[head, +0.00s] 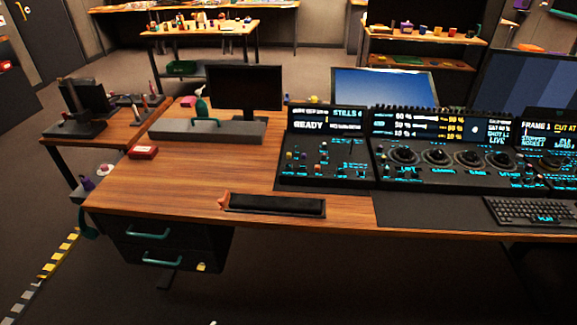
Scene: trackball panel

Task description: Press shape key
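A dark trackball panel stands on the wooden desk, from the middle to the right edge of the head view. Its left section (323,150) has a screen reading "READY" and "STILLS", with small knobs and lit cyan marks below. Its middle section (441,178) has several round trackballs in a row under a lit screen. A right section (549,150) reads "FRAME 1" and is cut by the picture edge. Key labels are too small to read, so I cannot tell which is the shape key. Neither of my grippers is in view.
A black padded rest (276,205) lies near the desk's (180,185) front edge. A keyboard (532,211) lies at right. The desk left of the panel is mostly clear.

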